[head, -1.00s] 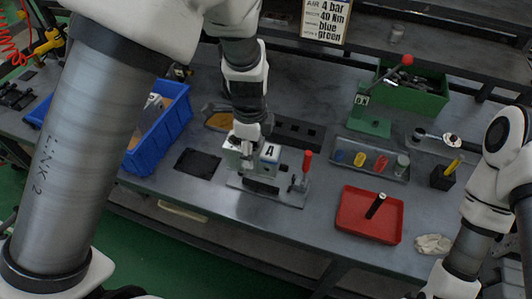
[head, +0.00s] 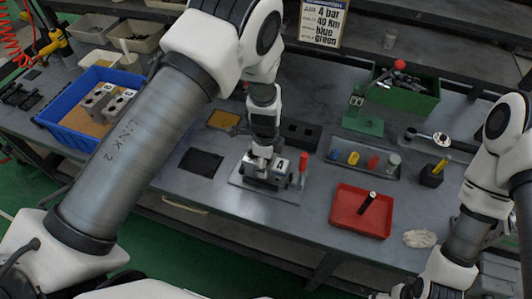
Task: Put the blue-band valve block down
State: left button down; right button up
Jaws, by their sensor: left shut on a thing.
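My left gripper (head: 262,156) comes down over the middle of the bench, shut on a grey valve block (head: 265,173). The block is at the metal fixture plate (head: 240,181), which has a red-handled clamp (head: 304,160) on its right side. I cannot tell whether the block rests fully on the plate or is just above it. No blue band is clearly visible on the block from here; the gripper hides part of its top. My right arm shows at the right edge, but its gripper is out of view.
A blue bin (head: 66,126) at the left holds grey blocks (head: 97,101). A black mat (head: 201,162) lies left of the fixture. A red tray (head: 345,222) and a grey tray of coloured parts (head: 392,172) are to the right. A white cloth (head: 419,238) lies near the front edge.

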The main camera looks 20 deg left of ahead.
pick_arm(q)
jog(key=shift+c, duration=1.2)
grip_release()
jog(key=shift+f, duration=0.1)
notch_tip(320, 180, up, 12)
jog(key=b, duration=0.3)
jog(key=shift+s, duration=0.1)
